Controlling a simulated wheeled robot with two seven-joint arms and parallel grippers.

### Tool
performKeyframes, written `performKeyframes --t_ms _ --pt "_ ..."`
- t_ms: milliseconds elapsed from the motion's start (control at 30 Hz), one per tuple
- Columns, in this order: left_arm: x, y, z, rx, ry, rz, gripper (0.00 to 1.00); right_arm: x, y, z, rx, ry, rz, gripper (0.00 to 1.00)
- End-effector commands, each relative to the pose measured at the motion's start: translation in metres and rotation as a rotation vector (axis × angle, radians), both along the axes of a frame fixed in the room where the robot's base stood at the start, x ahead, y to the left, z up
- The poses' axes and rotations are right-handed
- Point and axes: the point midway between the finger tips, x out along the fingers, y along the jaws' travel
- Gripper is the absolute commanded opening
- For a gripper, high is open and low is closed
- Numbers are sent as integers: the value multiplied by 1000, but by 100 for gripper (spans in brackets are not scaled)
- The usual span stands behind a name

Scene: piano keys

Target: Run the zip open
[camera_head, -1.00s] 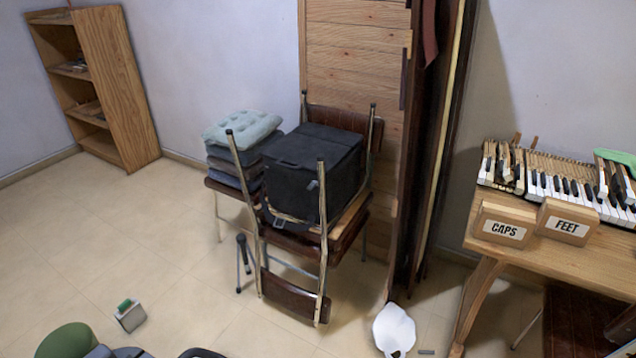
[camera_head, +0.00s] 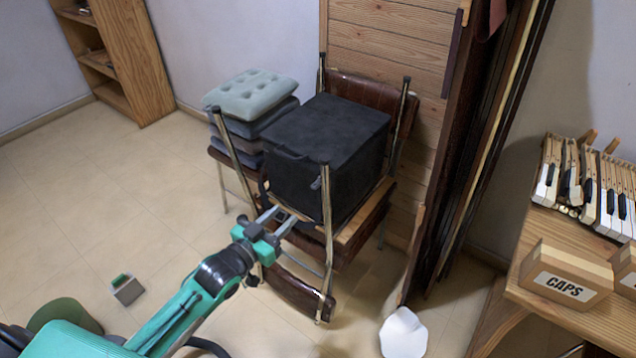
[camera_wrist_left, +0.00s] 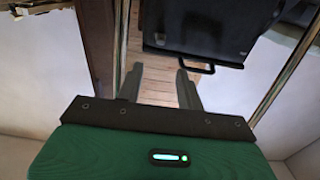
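A black box-shaped bag (camera_head: 330,140) stands on the seat of a brown metal-framed chair (camera_head: 375,200). A small grey tab (camera_head: 316,184), maybe the zip pull, hangs at its near corner beside the chair's leg tube. The zip line itself cannot be made out. My left gripper (camera_head: 283,217) is open and empty, just below and in front of the bag, close to the chair frame. In the left wrist view, the open fingers (camera_wrist_left: 159,82) point toward the bag (camera_wrist_left: 200,30), with a dark handle-like loop (camera_wrist_left: 190,68) hanging from it. My right gripper is not in view.
Chair tubes (camera_head: 327,215) rise close by the left gripper. Stacked cushions (camera_head: 250,100) sit left of the bag. Dark boards (camera_head: 480,150) lean at its right. A table with piano keys and a CAPS box (camera_head: 565,280) stands at right. The floor at left is mostly clear.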

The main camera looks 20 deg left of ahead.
Motion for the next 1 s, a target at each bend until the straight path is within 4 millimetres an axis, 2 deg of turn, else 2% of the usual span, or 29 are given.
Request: performKeyframes --t_ms 633,800,1000 --pt "95 -34 0 0 1 2 37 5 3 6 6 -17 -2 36" --pt "111 -41 0 1 2 1 37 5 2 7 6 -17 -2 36" --pt "119 -43 0 1 3 1 37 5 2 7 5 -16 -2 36"
